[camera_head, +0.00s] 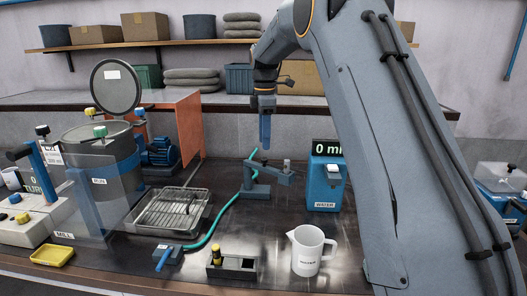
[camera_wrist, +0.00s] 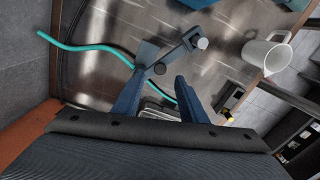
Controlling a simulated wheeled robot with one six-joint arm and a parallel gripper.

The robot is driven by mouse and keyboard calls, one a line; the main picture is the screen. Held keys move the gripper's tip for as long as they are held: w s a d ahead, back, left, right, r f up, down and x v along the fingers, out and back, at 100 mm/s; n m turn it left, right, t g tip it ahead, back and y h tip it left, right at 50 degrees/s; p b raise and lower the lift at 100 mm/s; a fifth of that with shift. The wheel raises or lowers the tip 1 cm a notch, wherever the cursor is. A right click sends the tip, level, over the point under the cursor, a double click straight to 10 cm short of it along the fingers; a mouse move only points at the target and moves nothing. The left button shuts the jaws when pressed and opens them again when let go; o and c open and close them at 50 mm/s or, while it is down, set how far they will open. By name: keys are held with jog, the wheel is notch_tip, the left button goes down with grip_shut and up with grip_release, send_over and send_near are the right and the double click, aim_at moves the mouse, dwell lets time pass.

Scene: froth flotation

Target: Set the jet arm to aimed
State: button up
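The jet arm (camera_head: 274,174) is a grey-blue swinging arm on a low base on the dark bench, with a small round post at its right end. A green hose (camera_head: 222,212) runs from its left side towards the front. The jet arm also shows in the wrist view (camera_wrist: 182,52), just beyond the fingers. My gripper (camera_head: 265,146) points down above the jet arm and looks apart from it. In the wrist view my gripper (camera_wrist: 162,80) has its two blue fingers spread, with nothing held between them. Any label on the jet arm's position cannot be read.
A blue water dispenser (camera_head: 325,183) stands right of the jet arm, and a white jug (camera_head: 307,252) is in front. A wire-rack tray (camera_head: 172,208), a clear-guarded mill (camera_head: 100,170) and an orange panel (camera_head: 190,125) are left. A small black holder (camera_head: 232,266) sits at the front.

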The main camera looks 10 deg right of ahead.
aim_at(264, 159)
jog(key=shift+f+p, duration=0.95)
jog(key=shift+f, duration=2.1)
grip_shut()
